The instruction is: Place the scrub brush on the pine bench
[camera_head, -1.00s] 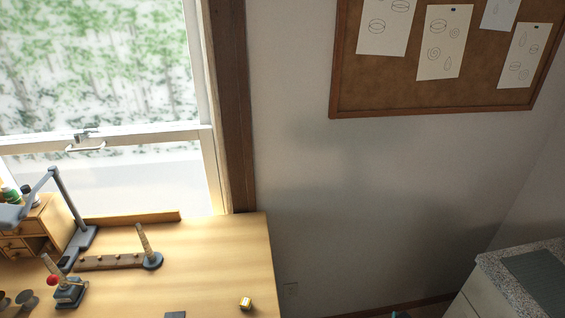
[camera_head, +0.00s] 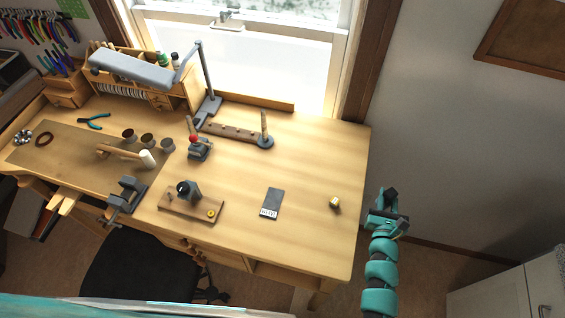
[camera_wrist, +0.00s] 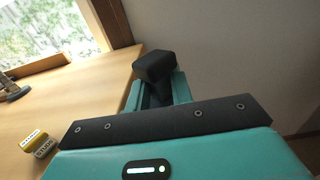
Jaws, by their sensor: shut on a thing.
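The pine bench (camera_head: 310,165) is the light wooden worktable under the window; its edge also shows at the left of the wrist view (camera_wrist: 85,85). My teal gripper (camera_head: 388,208) is beyond the bench's right edge, apart from it. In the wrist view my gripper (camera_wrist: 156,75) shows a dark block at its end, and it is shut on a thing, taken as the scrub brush. The brush itself is hidden or too small to make out, and no brush stands out on the bench.
A small yellow-and-white box (camera_head: 334,202) sits near the bench's right edge. A dark grey card (camera_head: 271,203) lies left of it. A wooden board with a small device (camera_head: 192,203) and a lamp (camera_head: 150,70) stand further left. The right front bench top has bare room.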

